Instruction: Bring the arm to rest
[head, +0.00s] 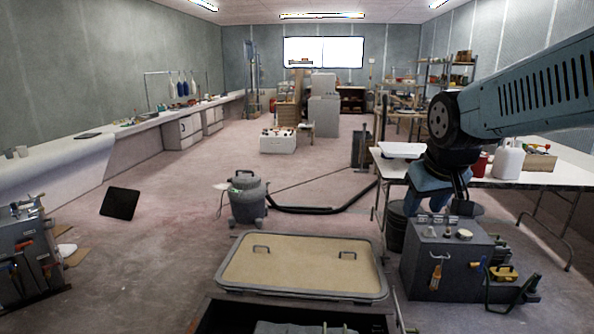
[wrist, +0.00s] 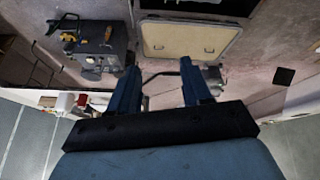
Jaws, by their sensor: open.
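My gripper (wrist: 158,80) shows in the wrist view as two blue fingers spread well apart, open, with nothing between them. In the head view my blue arm reaches in from the right edge and hangs down at the wrist, with my gripper (head: 428,203) above and behind a grey tool box. The fingertips are partly hidden there. The gripper appears clear of the tool box, though the exact gap cannot be told.
A framed beige hatch panel (head: 300,265) with two handles lies in front. The grey tool box (head: 450,262) stands right of it. A white table (head: 520,180) with bottles is behind my arm. A grey vacuum (head: 246,197) and its hose lie beyond the panel. Floor at left is mostly open.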

